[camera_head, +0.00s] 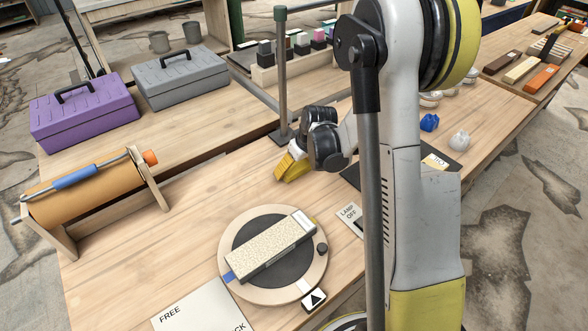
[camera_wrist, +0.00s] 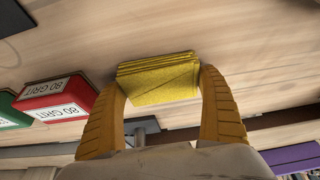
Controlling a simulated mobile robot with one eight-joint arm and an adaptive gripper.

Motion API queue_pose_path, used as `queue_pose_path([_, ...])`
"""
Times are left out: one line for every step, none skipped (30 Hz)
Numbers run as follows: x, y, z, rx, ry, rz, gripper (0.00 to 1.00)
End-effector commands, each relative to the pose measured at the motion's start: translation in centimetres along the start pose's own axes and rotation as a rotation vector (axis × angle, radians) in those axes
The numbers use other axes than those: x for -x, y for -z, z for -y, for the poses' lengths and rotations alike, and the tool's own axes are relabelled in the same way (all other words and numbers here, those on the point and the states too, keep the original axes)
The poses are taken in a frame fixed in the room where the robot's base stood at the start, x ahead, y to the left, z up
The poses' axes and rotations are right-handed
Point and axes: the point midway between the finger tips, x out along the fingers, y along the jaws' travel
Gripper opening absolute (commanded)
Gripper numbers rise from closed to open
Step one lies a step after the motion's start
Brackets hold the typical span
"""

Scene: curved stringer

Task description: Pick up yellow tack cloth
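The yellow tack cloth (camera_wrist: 158,80) is a folded, layered yellow pad in the wrist view. It sits between the two ribbed orange-yellow fingers of my gripper (camera_wrist: 163,76), and its left and right edges meet the fingertips. My gripper looks shut on it. There the cloth is hard to tell from the yellow fingers. Whether the cloth touches the bench is unclear.
A round turntable (camera_head: 229,240) bears a speckled block (camera_head: 270,247). An orange roll (camera_head: 95,192) on a stand is at the left, behind it a purple toolbox (camera_head: 85,115) and a grey one (camera_head: 180,75). A red "80 GRIT" block (camera_wrist: 55,92) lies left in the wrist view.

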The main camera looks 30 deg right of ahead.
Motion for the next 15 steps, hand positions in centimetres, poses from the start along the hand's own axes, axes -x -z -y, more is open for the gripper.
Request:
queue_pose_path([0.01, 0.0, 0.0, 0.0, 0.0, 0.0, 0.57])
queue_pose_path([0.01, 0.0, 0.0, 0.0, 0.0, 0.0, 0.57])
queue_pose_path([0.01, 0.0, 0.0, 0.0, 0.0, 0.0, 0.57])
queue_pose_path([0.01, 0.0, 0.0, 0.0, 0.0, 0.0, 0.57])
queue_pose_path([0.01, 0.0, 0.0, 0.0, 0.0, 0.0, 0.57])
queue_pose_path([0.02, 0.0, 0.0, 0.0, 0.0, 0.0, 0.57])
queue_pose_path([0.01, 0.0, 0.0, 0.0, 0.0, 0.0, 0.57])
queue_pose_path([0.02, 0.0, 0.01, 0.0, 0.0, 0.0, 0.57])
queue_pose_path([0.02, 0.0, 0.01, 0.0, 0.0, 0.0, 0.57])
queue_pose_path([0.03, 0.0, 0.01, 0.0, 0.0, 0.0, 0.57])
queue_pose_path([0.06, 0.02, 0.01, 0.0, 0.0, 0.0, 0.57])
queue_pose_path([0.16, 0.06, 0.01, 0.0, 0.0, 0.0, 0.57])
queue_pose_path([0.28, 0.11, 0.01, 0.0, 0.0, 0.0, 0.57])
queue_pose_path([0.45, 0.17, 0.01, 0.0, 0.0, 0.0, 0.57])
queue_pose_path([0.74, 0.28, 0.01, 0.0, 0.0, 0.0, 0.57])
